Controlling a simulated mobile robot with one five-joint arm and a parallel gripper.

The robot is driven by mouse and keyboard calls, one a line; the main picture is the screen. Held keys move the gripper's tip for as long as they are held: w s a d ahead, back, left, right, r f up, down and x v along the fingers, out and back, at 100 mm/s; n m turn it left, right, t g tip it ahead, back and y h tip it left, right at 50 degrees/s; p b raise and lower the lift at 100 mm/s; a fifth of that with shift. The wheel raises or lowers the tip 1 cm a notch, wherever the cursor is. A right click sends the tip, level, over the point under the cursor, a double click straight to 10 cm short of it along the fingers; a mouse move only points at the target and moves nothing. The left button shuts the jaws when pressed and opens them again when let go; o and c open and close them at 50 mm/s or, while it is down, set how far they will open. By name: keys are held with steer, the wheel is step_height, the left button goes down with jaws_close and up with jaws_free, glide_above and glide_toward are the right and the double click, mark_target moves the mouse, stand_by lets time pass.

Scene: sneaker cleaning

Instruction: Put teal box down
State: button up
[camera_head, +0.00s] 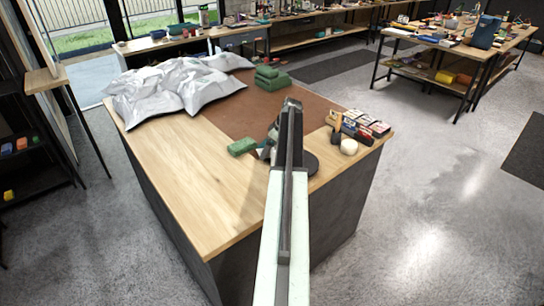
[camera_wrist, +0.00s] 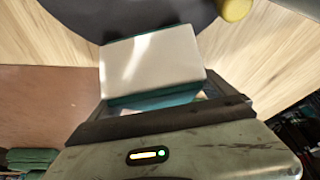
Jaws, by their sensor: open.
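The teal box (camera_wrist: 152,65) shows in the wrist view with a pale top face and teal sides. It sits directly in front of my gripper (camera_wrist: 150,108), between the wood surface and the dark round disc (camera_wrist: 130,14) as seen from above. My gripper is open, close to the box's near side; its fingertips are mostly hidden, and I cannot tell whether they touch the box. In the head view my gripper (camera_head: 267,150) is low over the table beside the dark disc (camera_head: 312,164), and my arm hides much of this spot.
A green block (camera_head: 241,146) lies left of my gripper, and stacked green blocks (camera_head: 268,78) stand farther back on the brown mat (camera_head: 222,112). A pale round item (camera_head: 349,147) and small boxes (camera_head: 362,124) are at right. Crumpled silver sheeting (camera_head: 165,88) covers the back left. Front-left wood (camera_head: 190,190) is clear.

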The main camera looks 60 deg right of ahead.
steer(key=shift+w+f, duration=0.1)
steer(key=shift+f, duration=0.05)
steer(key=shift+p, duration=0.35)
steer(key=c, duration=1.9)
